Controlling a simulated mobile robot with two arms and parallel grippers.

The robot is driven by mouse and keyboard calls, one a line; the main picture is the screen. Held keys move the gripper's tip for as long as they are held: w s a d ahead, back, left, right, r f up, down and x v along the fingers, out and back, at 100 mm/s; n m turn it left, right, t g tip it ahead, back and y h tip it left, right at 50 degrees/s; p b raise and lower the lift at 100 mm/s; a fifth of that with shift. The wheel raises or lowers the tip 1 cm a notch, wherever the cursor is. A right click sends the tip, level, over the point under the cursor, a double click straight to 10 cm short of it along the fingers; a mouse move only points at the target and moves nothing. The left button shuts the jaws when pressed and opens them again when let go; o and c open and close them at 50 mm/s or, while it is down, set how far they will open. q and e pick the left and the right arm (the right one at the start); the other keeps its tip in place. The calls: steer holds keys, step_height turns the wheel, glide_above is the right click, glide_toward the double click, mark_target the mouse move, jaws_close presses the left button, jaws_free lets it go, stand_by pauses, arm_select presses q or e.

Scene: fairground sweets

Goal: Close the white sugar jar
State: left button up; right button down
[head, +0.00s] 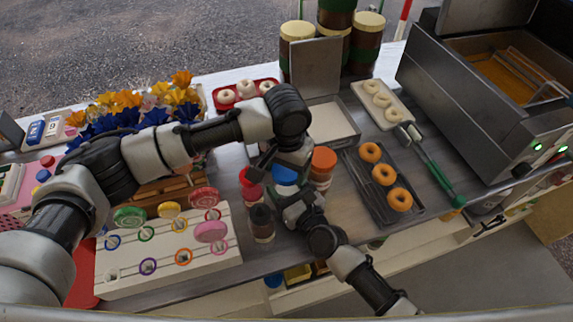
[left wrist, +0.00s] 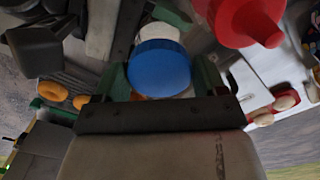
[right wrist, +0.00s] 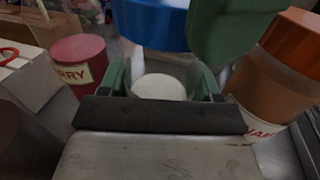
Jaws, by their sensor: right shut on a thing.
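The sugar jar (right wrist: 160,87) is clear, with white sugar inside, and stands upright between the fingers of my right gripper (right wrist: 165,85), which is shut on it. The blue lid (left wrist: 160,69) sits between the fingers of my left gripper (left wrist: 160,78), which looks shut on it. The lid (head: 285,175) also shows in the head view, over the jar. In the right wrist view the lid (right wrist: 152,22) is above the sugar and a little to the left. I cannot tell whether it touches the jar's rim. My left arm hides part of the area.
A red-lidded jar (head: 251,185) and a dark-topped bottle (head: 262,222) stand close on the left. An orange-lidded jar (head: 322,163) stands close on the right. A rack of doughnuts (head: 384,179) lies further right. A white board with rings (head: 165,281) fills the front left.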

arm_select(q)
steer(key=c, duration=0.5)
steer(key=shift+c, duration=0.2)
steer(key=o, duration=1.1)
steer(key=shift+r, duration=0.1)
step_height(320, 180, up, 12)
steer(key=shift+f, duration=0.1)
arm_select(e)
steer(key=shift+c, duration=0.7)
jaws_free()
